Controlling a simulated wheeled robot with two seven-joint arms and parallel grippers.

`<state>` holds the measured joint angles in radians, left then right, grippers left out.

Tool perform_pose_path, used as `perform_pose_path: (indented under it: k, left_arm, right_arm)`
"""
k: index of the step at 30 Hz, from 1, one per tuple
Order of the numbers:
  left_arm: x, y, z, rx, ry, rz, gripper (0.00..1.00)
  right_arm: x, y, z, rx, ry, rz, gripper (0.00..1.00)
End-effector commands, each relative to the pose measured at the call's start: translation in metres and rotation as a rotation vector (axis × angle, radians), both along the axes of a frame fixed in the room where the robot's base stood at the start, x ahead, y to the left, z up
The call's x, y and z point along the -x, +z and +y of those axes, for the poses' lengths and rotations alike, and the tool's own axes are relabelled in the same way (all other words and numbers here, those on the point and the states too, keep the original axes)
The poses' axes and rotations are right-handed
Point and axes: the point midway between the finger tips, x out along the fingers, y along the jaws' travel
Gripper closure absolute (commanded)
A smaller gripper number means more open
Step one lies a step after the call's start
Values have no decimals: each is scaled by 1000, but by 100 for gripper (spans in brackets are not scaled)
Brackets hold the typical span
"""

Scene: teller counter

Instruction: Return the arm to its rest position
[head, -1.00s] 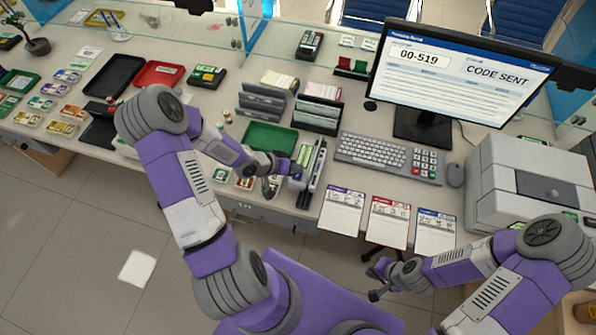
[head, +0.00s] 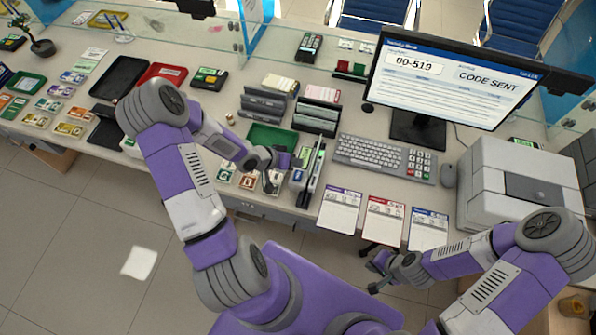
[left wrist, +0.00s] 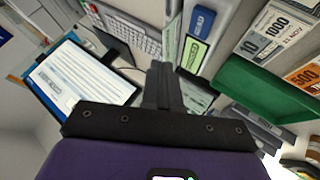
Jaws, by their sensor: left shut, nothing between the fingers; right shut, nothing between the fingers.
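My left gripper (head: 274,180) is over the front of the counter, just left of an upright organiser (head: 309,172) and in front of the green tray (head: 272,136). It is shut and empty. In the left wrist view my left gripper (left wrist: 163,84) shows as closed dark fingers, with the green tray (left wrist: 262,92) to the right. My right gripper (head: 376,274) is shut and empty, low at the right, in front of the counter edge and below the printed sheets.
The monitor (head: 450,80) shows "CODE SENT". A keyboard (head: 372,154) and several printed sheets (head: 383,222) lie on the counter. A grey machine (head: 520,190) stands at the right. A glass partition (head: 215,38) runs along the back. Open floor (head: 80,240) lies front left.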

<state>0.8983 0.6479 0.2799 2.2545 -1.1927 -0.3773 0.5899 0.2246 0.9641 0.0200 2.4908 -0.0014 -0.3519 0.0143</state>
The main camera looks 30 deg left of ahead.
Motion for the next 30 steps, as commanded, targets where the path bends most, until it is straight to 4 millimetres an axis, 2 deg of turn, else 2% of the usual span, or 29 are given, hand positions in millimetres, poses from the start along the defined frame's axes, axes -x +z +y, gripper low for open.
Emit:
perform_pose_path:
  k: [23, 26, 29, 30]
  left_arm:
    - [0, -2, 0, 1, 0, 1, 100]
    - [1, -5, -8, 11, -1, 15, 100]
    - [6, -14, -33, 35, -5, 59, 100]
    - [10, -20, -47, 47, -7, 89, 100]
  right_arm:
    - [0, -2, 0, 0, 0, 0, 100]
    - [0, -2, 0, 0, 0, 0, 100]
    - [0, -2, 0, 0, 0, 0, 100]
    - [0, -2, 0, 0, 0, 0, 100]
